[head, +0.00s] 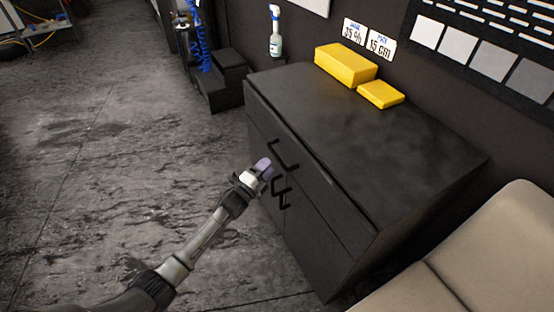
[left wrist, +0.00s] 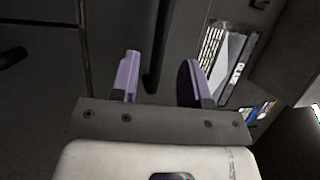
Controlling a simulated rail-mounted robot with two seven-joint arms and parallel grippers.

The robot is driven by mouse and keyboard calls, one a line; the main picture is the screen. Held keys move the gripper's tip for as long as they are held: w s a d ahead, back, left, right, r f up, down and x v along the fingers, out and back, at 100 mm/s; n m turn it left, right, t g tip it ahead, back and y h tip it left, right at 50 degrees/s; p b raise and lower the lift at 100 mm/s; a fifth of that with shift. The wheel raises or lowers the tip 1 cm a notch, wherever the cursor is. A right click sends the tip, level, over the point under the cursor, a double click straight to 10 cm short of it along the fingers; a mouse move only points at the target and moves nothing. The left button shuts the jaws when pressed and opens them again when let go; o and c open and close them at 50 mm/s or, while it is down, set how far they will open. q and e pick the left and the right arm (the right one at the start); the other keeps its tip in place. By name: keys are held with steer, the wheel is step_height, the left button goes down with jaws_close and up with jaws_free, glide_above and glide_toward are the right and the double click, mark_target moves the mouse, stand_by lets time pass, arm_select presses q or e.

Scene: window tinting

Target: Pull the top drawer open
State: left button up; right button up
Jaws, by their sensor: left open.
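The black cabinet (head: 370,125) stands against the wall. Its top drawer (head: 322,192) looks shut, with a black bar handle (head: 285,160) on the front. My left gripper (head: 266,166), with purple fingers, is at the drawer front, close beside this handle. In the left wrist view the left gripper (left wrist: 160,72) is open, and a dark bar (left wrist: 158,45), apparently the handle, runs up between its two fingers. I cannot tell whether the fingers touch it. My right gripper is in neither view.
Two more black handles (head: 280,191) sit lower on the cabinet front. Yellow boxes (head: 345,65) and a spray bottle (head: 275,32) stand at the back. A beige seat (head: 480,255) is at the right. The floor (head: 120,150) left of the cabinet is clear.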

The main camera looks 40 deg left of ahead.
mark_target(277, 155)
arm_select(q)
steer(key=shift+w+r+b, duration=0.15)
steer(key=shift+w+b, duration=0.1)
steer(key=shift+w, duration=0.7)
steer(key=shift+w+r+b, duration=0.2)
steer(key=shift+w+b, duration=0.1)
steer(key=shift+w, duration=0.7)
steer(key=shift+w+r+b, duration=0.15)
steer(key=shift+w+b, duration=0.1)
steer(key=shift+w, duration=0.7)
steer(key=shift+c, duration=0.2)
steer(key=c, duration=0.6)
jaws_close()
